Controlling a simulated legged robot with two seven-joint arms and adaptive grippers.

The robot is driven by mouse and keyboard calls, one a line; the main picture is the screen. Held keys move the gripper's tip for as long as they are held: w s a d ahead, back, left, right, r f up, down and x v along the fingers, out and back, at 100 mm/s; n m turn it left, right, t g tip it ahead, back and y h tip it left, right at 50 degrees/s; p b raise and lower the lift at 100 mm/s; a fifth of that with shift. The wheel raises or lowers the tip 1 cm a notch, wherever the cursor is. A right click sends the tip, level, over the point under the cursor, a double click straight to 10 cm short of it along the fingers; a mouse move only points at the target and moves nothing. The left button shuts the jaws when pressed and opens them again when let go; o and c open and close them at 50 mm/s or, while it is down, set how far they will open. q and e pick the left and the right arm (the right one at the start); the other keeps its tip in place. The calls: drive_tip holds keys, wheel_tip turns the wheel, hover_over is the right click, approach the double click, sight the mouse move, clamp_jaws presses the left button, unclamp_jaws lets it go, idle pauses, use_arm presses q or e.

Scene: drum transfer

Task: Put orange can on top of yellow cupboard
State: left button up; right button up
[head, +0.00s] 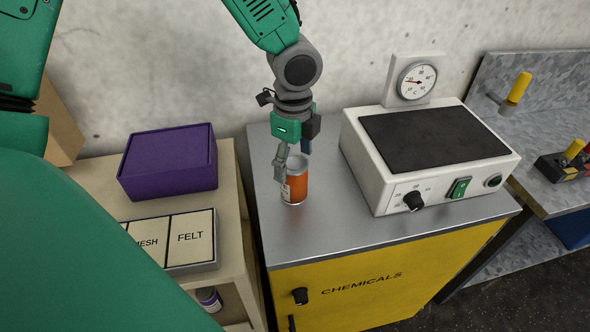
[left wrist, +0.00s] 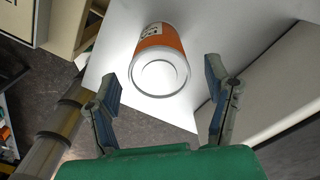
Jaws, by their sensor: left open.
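The orange can (head: 297,186) stands upright on the grey metal top (head: 330,229) of the yellow cupboard (head: 370,290), near its left side. My left gripper (head: 293,156) is above the can and points down, with one finger in front of the can's left side. In the left wrist view the can (left wrist: 159,62) shows its pale round lid and orange side with a label. There my left gripper (left wrist: 165,95) is open, with the can lying between and beyond the fingertips; no contact is visible. My right gripper is not in view.
A white hotplate device (head: 430,155) with a dial gauge (head: 415,80) stands right of the can. A purple box (head: 170,161) and a FELT and MESH tray (head: 190,240) sit on the beige shelf to the left. The cupboard top's front strip is clear.

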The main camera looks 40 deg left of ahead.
use_arm(q)
wheel_tip(320, 180, up, 8)
drive_tip(key=shift+r, duration=0.1)
drive_tip(key=shift+s, duration=0.1)
idle(0.6)
